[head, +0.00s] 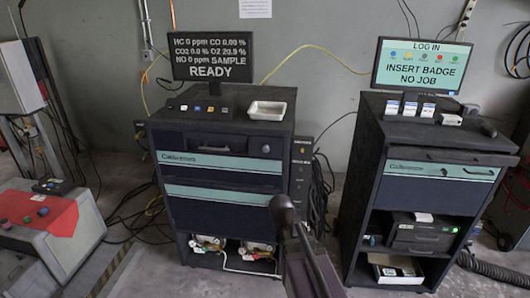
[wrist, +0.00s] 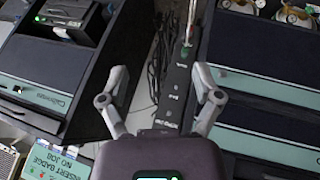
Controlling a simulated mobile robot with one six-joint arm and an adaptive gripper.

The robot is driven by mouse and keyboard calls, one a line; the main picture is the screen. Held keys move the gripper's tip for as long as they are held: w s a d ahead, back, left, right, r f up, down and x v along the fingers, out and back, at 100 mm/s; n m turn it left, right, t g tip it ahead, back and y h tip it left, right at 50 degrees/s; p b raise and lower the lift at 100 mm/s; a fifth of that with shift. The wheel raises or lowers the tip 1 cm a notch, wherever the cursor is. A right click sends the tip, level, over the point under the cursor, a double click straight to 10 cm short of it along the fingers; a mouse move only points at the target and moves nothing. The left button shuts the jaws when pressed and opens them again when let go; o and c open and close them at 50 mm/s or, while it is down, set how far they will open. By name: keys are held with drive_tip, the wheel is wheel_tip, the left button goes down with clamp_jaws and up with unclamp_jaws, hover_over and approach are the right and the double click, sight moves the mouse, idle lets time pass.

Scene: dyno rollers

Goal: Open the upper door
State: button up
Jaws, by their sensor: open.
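The left cabinet (head: 160,140) has two dark doors with teal stripes, one above the other. Its upper door (head: 222,182) looks shut, and the lower door (head: 222,212) is below it. The right cabinet (head: 352,190) has one teal-striped front panel (head: 440,172) with a handle, above open shelves. I cannot tell which cabinet the task means. My arm rises in front of the gap between the cabinets in the head view. My gripper (wrist: 158,73) is open and empty in the wrist view, facing this gap. The left cabinet's striped front (wrist: 265,140) shows at the right there, apart from the fingers.
Monitors (head: 211,59) (head: 422,66) stand on both cabinets. A tray (head: 272,107) sits on the left one. Cables hang between the cabinets. A grey box with a red top (head: 55,215) stands at the left.

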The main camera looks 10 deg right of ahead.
drive_tip(key=w+d+r+m+t+h, duration=0.1)
drive_tip(key=w+r+t+h, duration=0.1)
drive_tip(key=w, duration=0.4)
drive_tip(key=n+t+y+b, duration=0.1)
drive_tip(key=n+t+b, duration=0.25)
drive_tip(key=t, duration=0.75)
approach(265, 150)
drive_tip(key=s, duration=0.3)
drive_tip(key=shift+w+a+m+b, duration=0.1)
drive_tip(key=shift+a+m+b, duration=0.15)
drive_tip(key=shift+a+b, duration=0.1)
drive_tip(key=x, duration=1.3)
drive_tip(key=shift+w+d+r, duration=0.1)
drive_tip(key=shift+w+r, duration=0.05)
drive_tip(key=shift+w, duration=0.25)
clamp_jaws()
